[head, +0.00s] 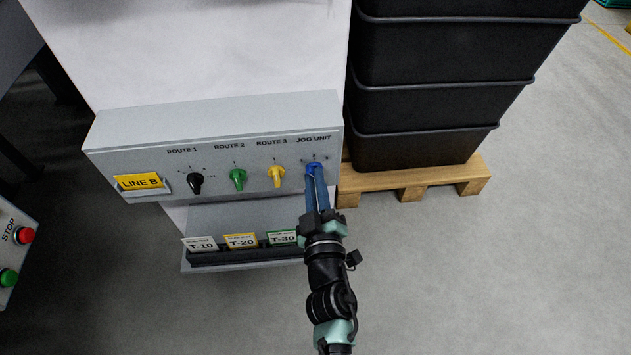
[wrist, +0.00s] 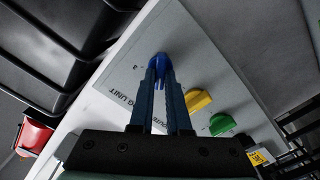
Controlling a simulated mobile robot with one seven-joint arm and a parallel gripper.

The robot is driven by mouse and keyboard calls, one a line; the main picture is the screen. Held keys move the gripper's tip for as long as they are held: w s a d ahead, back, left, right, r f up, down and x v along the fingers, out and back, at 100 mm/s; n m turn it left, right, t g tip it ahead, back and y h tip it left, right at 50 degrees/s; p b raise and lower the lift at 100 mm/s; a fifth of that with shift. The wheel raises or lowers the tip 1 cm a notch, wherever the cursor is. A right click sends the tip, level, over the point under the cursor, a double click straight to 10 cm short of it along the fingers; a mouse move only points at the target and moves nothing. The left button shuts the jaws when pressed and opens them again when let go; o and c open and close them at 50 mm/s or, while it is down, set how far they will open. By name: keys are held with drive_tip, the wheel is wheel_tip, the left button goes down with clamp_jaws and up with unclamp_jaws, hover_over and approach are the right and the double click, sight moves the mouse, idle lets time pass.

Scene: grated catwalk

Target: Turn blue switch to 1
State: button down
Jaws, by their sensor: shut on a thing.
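The blue switch (head: 314,168) is the rightmost knob on the grey panel, under the label "JOG UNIT". In the wrist view the blue switch (wrist: 158,66) sits between my fingertips. My gripper (head: 315,178) reaches it from the front, its blue fingers closed on the knob; the fingers also show in the wrist view (wrist: 160,82). The fingers hide most of the knob. I cannot tell which mark its pointer faces, and the small marks around it are too small to read.
Yellow (head: 277,177), green (head: 238,179) and black (head: 195,183) knobs sit left on the same panel (head: 220,125). A tag rack (head: 215,264) is below. Stacked black crates (head: 430,90) on a wooden pallet (head: 410,183) stand close on the right. A stop-button box (head: 12,250) is far left.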

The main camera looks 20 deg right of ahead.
drive_tip(key=shift+n, duration=0.6)
drive_tip(key=shift+f, duration=0.1)
drive_tip(key=c, duration=0.9)
unclamp_jaws()
drive_tip(key=shift+s+a, duration=0.1)
drive_tip(key=shift+s, duration=0.05)
drive_tip(key=p+v, duration=0.2)
drive_tip(key=v, duration=1)
drive_tip(key=shift+s+a, duration=0.1)
drive_tip(key=shift+s, duration=0.25)
